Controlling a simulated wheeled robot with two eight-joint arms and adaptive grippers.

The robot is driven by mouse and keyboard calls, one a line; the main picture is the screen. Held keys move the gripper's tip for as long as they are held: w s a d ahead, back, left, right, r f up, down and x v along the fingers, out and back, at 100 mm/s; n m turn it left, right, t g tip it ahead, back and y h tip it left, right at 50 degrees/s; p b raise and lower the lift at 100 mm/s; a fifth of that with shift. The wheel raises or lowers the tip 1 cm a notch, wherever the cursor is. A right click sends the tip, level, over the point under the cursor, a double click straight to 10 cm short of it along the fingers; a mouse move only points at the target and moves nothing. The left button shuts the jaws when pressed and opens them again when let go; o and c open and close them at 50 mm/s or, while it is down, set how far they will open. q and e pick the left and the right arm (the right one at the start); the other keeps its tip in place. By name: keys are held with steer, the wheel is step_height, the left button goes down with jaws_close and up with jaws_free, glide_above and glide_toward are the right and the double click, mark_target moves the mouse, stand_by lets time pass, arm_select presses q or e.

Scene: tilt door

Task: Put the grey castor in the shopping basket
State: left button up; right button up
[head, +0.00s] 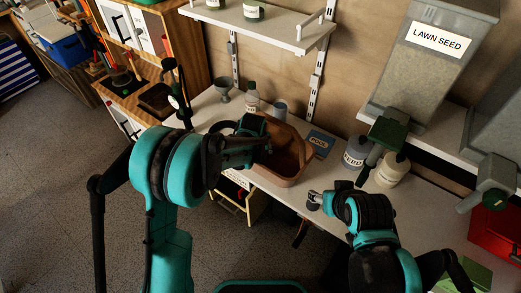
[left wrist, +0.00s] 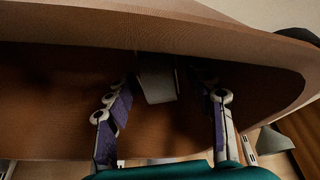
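The brown shopping basket (head: 291,178) stands on the bench. My left gripper (head: 266,147) reaches over its left side, and in the left wrist view its fingers (left wrist: 166,108) are spread wide. Between and beyond them shows a small grey, pale-edged piece (left wrist: 157,84) against the basket's dark inner wall (left wrist: 50,90). It looks like the grey castor, but its full shape is hidden; neither finger visibly touches it. My right gripper (head: 318,199) is low over the bench, right of the basket. Something small and dark grey shows at its tips, too small to identify.
A blue box (head: 320,141), a grey tub (head: 354,152) and a cream tub (head: 391,170) stand right of the basket. A goblet (head: 224,90) and bottle (head: 252,98) stand behind it. The lawn seed hopper (head: 436,60) hangs above right. A shelf (head: 270,28) overhangs the bench.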

arm_select(q)
steer(key=shift+r, duration=0.35)
steer(key=p+v, duration=0.5)
steer(key=v, duration=0.7)
steer(key=s+a+r+n+t, duration=0.1)
steer(key=s+a+r, duration=0.8)
steer(key=s+a+t, duration=0.1)
steer(key=s+a, duration=0.3)
steer(key=s, duration=0.3)
steer(key=s+a+n+t+y, duration=0.1)
steer(key=s+a, duration=0.2)
steer(key=s, duration=0.5)
steer(key=shift+a+r+n, duration=0.15)
steer(key=shift+a+n, duration=0.15)
steer(key=shift+a, duration=0.1)
